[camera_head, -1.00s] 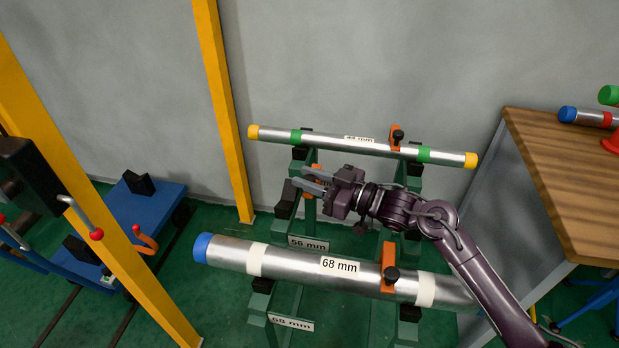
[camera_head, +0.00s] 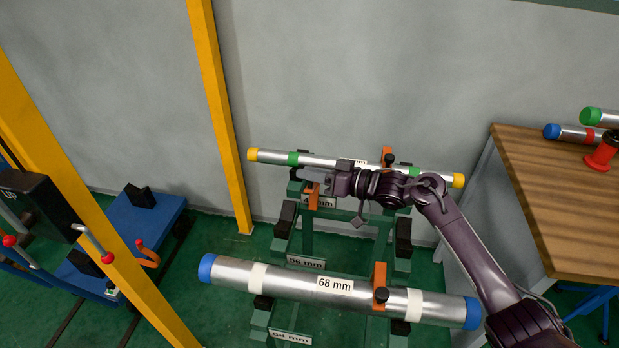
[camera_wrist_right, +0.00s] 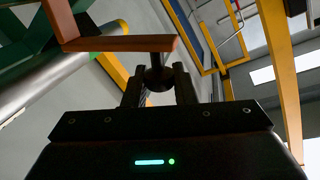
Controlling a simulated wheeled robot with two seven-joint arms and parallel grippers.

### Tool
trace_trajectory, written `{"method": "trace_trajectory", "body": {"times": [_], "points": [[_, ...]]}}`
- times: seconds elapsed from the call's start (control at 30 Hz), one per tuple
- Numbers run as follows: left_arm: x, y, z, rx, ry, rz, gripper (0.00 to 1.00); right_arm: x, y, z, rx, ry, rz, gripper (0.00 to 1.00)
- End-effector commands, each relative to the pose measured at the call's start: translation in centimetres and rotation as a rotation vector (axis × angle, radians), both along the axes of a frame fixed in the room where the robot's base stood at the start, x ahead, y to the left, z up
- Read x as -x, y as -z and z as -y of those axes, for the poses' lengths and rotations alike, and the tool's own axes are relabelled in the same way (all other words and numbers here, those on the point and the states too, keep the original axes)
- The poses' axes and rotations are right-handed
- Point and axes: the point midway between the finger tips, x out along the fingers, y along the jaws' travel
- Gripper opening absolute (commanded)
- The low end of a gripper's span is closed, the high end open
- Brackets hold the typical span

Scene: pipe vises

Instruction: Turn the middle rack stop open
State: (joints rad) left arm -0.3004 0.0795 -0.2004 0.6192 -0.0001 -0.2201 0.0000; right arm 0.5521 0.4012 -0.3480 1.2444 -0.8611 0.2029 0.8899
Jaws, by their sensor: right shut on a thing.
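The middle rack (camera_head: 304,226), with the 56 mm label (camera_head: 305,263), carries no pipe. Its orange stop (camera_head: 313,196) is at the rack's left post, partly hidden by my right gripper (camera_head: 318,181). In the right wrist view, the stop's orange bar (camera_wrist_right: 120,44) is bent like an L, with a black knob (camera_wrist_right: 158,76) below its end. My right gripper (camera_wrist_right: 160,92) is shut on this knob, one finger on each side. My left gripper is not in view.
A yellow-capped pipe (camera_head: 270,157) lies on the rear rack, close behind my gripper. The 68 mm pipe (camera_head: 235,273) lies on the front rack under its own orange stop (camera_head: 379,275). A yellow post (camera_head: 222,115) stands left and a wooden table (camera_head: 545,190) right.

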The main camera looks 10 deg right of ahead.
Motion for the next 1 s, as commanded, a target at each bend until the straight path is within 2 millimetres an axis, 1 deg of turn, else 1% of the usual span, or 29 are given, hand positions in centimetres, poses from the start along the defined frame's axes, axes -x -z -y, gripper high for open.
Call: {"method": "trace_trajectory", "body": {"times": [0.03,0.1,0.3,0.8,0.83,0.93,0.97,1.0], "points": [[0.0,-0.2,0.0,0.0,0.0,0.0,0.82,-0.5,-0.3,0.1,-0.008,0.002,-0.019,0.0],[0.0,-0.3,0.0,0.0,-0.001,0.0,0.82,-1.0,-0.3,0.3,-0.019,0.001,-0.051,0.0],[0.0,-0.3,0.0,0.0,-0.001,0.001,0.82,-1.8,-0.4,0.6,-0.037,0.001,-0.107,0.0],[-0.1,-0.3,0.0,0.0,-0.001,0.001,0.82,-2.0,-0.3,0.7,-0.043,0.002,-0.126,0.0],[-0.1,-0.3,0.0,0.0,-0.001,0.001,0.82,-2.0,-0.3,0.7,-0.043,0.002,-0.126,0.28],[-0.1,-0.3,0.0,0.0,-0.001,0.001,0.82,-2.0,-0.3,0.7,-0.042,0.002,-0.125,0.41],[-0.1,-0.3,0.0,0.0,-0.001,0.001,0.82,-2.0,-0.3,0.6,-0.042,0.001,-0.125,0.44],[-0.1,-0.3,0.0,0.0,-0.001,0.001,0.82,-2.0,-0.3,0.6,-0.042,0.001,-0.125,0.44]]}}
